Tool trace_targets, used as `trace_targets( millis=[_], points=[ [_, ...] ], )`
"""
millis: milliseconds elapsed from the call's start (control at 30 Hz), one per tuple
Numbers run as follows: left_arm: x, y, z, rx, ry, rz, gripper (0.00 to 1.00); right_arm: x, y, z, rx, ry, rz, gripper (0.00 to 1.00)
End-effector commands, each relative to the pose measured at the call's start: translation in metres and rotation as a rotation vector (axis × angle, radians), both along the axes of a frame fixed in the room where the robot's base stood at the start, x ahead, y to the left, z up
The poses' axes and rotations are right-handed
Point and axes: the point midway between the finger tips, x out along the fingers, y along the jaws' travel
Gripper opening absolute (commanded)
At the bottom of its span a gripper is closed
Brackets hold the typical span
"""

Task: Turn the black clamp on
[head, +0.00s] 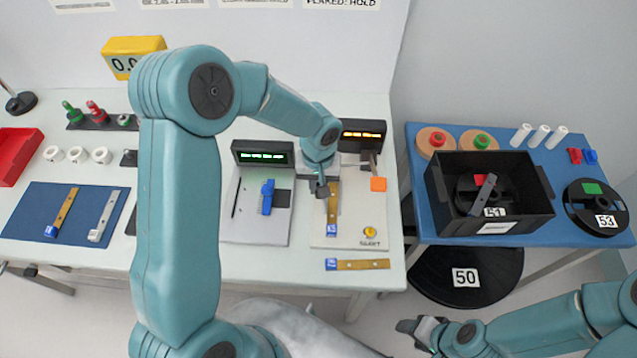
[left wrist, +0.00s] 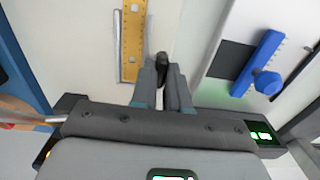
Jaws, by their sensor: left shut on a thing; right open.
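My left gripper (head: 320,188) reaches down over the right-hand white station plate (head: 345,233). In the left wrist view its fingers (left wrist: 160,85) are shut on a small dark piece, the black clamp (left wrist: 162,62), beside the end of a brass strip (left wrist: 132,45). The strip also shows in the head view (head: 333,212). The clamp is mostly hidden by the fingers, so its turned position cannot be told. My right gripper (head: 423,330) is open and empty at the bottom right, away from the table.
A blue clamp (head: 267,197) sits on the left-hand station, below a green-lit display (head: 262,153). An orange-lit display (head: 363,134) stands behind the right-hand station. A yellow button (head: 369,232) and a loose brass strip (head: 360,264) are near the front. A black bin (head: 445,200) stands on the blue side table.

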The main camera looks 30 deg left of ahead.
Motion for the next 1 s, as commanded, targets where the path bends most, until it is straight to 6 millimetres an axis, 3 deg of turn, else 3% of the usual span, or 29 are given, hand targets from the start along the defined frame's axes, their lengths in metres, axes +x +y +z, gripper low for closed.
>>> trace_targets(
  millis=[367,1000],
  points=[
    [0.001,0.0,-0.002,0.0,-0.003,-0.212,0.0,0.0,0.0,-0.014,0.0,0.0,0.0,0.54],
    [0.001,0.0,0.0,0.002,-0.004,-0.818,0.0,0.0,0.0,-0.031,0.0,0.0,0.0,0.54]
  ],
)
